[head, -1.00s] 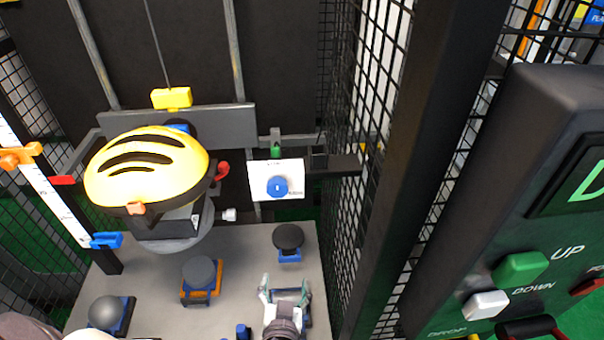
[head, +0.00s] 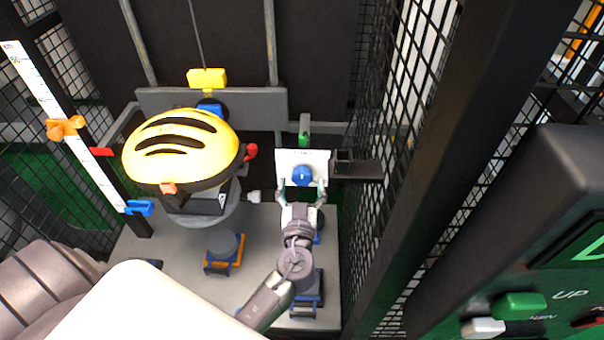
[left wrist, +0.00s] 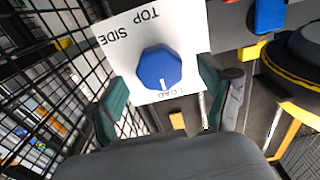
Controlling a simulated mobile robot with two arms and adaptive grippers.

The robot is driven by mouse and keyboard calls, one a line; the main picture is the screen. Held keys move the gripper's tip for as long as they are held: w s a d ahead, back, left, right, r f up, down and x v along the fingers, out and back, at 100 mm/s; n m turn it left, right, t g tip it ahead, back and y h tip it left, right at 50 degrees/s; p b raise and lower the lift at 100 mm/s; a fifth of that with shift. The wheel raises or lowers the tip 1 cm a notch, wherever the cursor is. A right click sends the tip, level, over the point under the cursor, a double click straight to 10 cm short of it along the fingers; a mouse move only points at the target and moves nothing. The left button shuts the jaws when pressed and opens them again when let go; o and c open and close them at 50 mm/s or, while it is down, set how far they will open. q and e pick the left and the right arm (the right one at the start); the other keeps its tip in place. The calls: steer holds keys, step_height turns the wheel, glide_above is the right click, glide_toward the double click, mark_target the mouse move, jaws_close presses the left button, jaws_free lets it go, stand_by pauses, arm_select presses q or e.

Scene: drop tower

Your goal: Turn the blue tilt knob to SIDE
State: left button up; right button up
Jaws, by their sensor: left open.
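The blue tilt knob (head: 302,175) sits on a white plate (head: 287,158) inside the tower. It also shows in the left wrist view (left wrist: 159,67), upside down, with TOP, SIDE and LOAD lettered around it on the plate (left wrist: 190,30). The knob's white mark points toward LOAD. My left gripper (head: 302,190) is open just in front of the plate. In the left wrist view its two fingers stand on either side of the knob, with gaps; whether they reach its depth I cannot tell. My right gripper is not in view.
A yellow helmet (head: 180,147) hangs left of the plate. A dark bracket (head: 358,168) and mesh fence (head: 395,120) stand close on the right. A control panel (head: 540,240) with buttons is at the far right. Several anvils, one orange-based (head: 223,246), stand below.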

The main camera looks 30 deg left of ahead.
arm_select(q)
steer(key=shift+x, duration=0.95)
steer(key=shift+c, duration=0.2)
steer(key=c, duration=1.1)
